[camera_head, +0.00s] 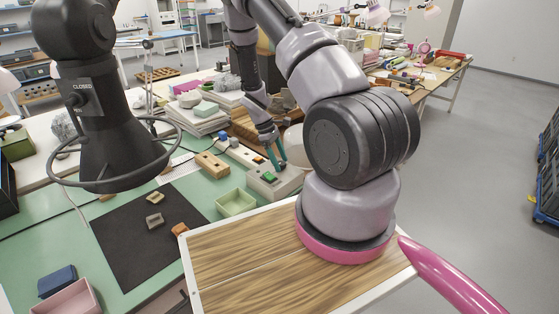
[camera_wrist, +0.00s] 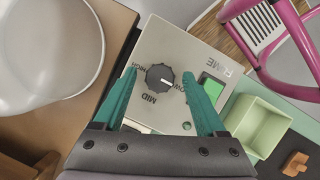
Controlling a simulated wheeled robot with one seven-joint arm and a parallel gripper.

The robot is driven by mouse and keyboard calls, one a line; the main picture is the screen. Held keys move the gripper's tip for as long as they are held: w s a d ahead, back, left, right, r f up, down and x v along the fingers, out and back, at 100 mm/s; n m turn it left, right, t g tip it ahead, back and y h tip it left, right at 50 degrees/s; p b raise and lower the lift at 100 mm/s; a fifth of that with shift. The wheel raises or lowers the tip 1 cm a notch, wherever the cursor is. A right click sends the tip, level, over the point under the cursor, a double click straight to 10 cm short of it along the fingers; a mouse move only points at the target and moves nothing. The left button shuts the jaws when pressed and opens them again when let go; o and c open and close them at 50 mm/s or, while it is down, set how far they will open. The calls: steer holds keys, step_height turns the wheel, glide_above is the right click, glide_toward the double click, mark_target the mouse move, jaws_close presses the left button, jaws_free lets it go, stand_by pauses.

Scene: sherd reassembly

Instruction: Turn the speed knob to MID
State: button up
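The control box (camera_head: 283,182) has a grey top. The knob's white pointer mark points right, toward LOW, away from MID. My gripper (camera_wrist: 159,71) has teal fingers spread apart, one on each side of the knob, with visible gaps. Its fingers partly cover HIGH and LOW. In the head view my gripper (camera_head: 277,162) is over the box, and the knob cannot be made out. I cannot tell the fingertips' height over the panel.
A green button (camera_wrist: 212,87) is right of the knob. A pale green tray (camera_head: 235,203) stands beside the box. A white rounded vessel (camera_wrist: 45,45) is close on the left in the wrist view. A dark mat (camera_head: 130,245) holds small sherds.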

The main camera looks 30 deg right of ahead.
jaws_close()
steer(key=shift+m, duration=0.3)
steer(key=m+g+y, duration=0.1)
steer(key=m, duration=0.2)
steer(key=shift+w+d+m, duration=0.1)
steer(key=shift+d+m, duration=0.05)
steer(key=shift+m, duration=0.25)
steer(key=m+y, duration=0.2)
steer(key=m, duration=0.2)
steer(key=shift+d+m, duration=0.1)
steer(key=shift+m, duration=0.2)
steer(key=m+y, duration=0.1)
steer(key=m, duration=0.3)
steer(key=shift+d+y, duration=0.1)
steer(key=shift+y, duration=0.3)
steer(key=shift+d+m+t+y, duration=0.1)
steer(key=shift+m+t+y, duration=0.25)
steer(key=shift+m, duration=0.75)
steer(key=shift+m+t+y, duration=0.25)
steer(key=shift+m+y, duration=0.1)
steer(key=shift+m, duration=1.05)
